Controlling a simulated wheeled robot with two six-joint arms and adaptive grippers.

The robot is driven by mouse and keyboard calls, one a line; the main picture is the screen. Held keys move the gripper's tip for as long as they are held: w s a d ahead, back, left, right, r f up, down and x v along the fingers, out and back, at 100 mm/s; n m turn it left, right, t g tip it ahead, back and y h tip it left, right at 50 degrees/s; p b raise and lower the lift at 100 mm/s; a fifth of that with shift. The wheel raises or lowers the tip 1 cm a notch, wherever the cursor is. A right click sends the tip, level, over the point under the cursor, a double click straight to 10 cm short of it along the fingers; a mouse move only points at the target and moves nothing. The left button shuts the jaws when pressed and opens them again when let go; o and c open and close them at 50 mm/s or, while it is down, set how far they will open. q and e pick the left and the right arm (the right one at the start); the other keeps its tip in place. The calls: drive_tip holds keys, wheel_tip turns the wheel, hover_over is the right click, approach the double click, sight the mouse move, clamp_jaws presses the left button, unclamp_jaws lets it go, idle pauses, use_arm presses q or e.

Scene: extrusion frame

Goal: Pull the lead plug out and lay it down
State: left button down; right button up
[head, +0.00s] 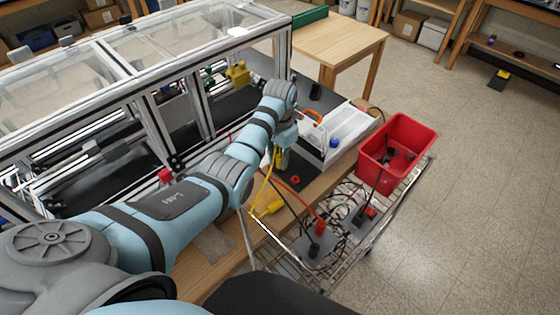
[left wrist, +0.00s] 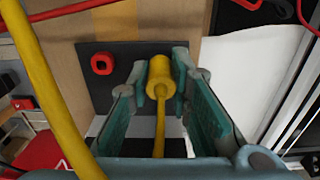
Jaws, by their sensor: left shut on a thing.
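The lead plug (left wrist: 159,76) is a yellow cylinder with a yellow cable running back from it. My left gripper (left wrist: 163,88) has its teal-padded fingers on either side of the plug and is shut on it. Behind the plug is a dark plate (left wrist: 97,65) with a red ring-shaped socket (left wrist: 102,64) beside the plug. In the head view my left gripper (head: 281,158) points down over this plate, and the arm and fingers hide the plug. The red ring also shows there (head: 295,180). Whether the plug's front end is seated cannot be told. My right gripper is not in view.
A wire rack (head: 290,265) below holds tangled cables. A red bin (head: 408,140) stands at the right. A white device (head: 345,130) stands beside the gripper. The extrusion frame (head: 180,105) rises at the left.

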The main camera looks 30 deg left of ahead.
sight(280, 156)
use_arm(q)
drive_tip(key=shift+r, duration=2.8)
